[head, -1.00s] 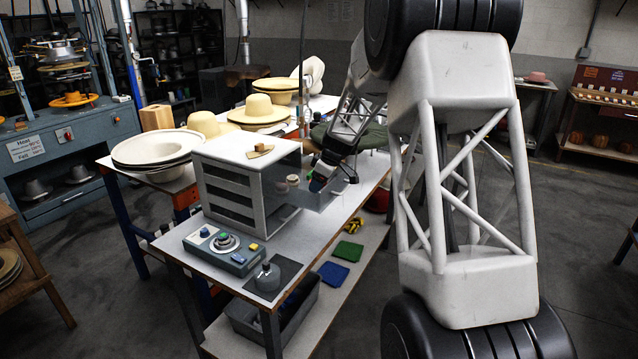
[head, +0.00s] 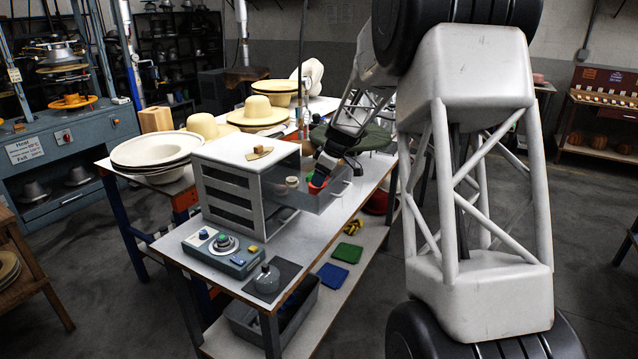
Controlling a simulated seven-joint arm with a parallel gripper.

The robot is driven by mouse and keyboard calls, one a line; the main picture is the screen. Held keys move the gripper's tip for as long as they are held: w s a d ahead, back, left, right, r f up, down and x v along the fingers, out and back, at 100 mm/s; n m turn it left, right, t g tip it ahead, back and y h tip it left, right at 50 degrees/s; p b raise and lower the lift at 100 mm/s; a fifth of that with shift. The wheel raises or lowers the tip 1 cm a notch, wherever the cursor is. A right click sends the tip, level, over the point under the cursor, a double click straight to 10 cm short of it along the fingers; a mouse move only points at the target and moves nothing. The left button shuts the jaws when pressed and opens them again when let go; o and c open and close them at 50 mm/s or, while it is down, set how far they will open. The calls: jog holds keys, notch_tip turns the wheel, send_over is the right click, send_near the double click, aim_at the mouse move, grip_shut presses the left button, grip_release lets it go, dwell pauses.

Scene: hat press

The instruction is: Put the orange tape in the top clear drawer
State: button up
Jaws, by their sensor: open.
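A clear drawer (head: 336,198) is pulled out to the right from the top of the white cabinet (head: 228,183). My gripper (head: 318,184) points down at the drawer, with its tips over or inside the opening; I cannot tell how deep. An orange-red and green patch shows at the tips; I cannot tell whether it is the orange tape or part of the fingers. My gripper is open. A small tan roll (head: 292,182) shows through the clear wall near the cabinet. The orange tape is not clearly seen elsewhere.
A small wooden piece (head: 259,153) lies on the cabinet top. Hats (head: 257,110) are behind the cabinet. A dark green hat (head: 362,138) lies beyond my gripper.

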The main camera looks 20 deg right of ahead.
jog(key=v, duration=0.8)
jog(key=shift+r, duration=0.2)
dwell(0.5)
jog(key=s+a+r+m+h, duration=0.1)
jog(key=s+a+r+m, duration=0.15)
jog(key=s, duration=0.75)
jog(key=s+a+r+m, duration=0.15)
jog(key=s+a, duration=0.25)
jog(key=s, duration=0.5)
jog(key=s+a+r+m+h, duration=0.1)
jog(key=s+a+r+m, duration=0.15)
jog(key=s, duration=0.75)
jog(key=s+a+f+m+h, duration=0.1)
jog(key=s+f+m, duration=0.1)
jog(key=s, duration=1.1)
jog(key=s+a+f+m, duration=0.2)
jog(key=s+f, duration=0.2)
jog(key=s, duration=1)
jog(key=shift+h, duration=0.4)
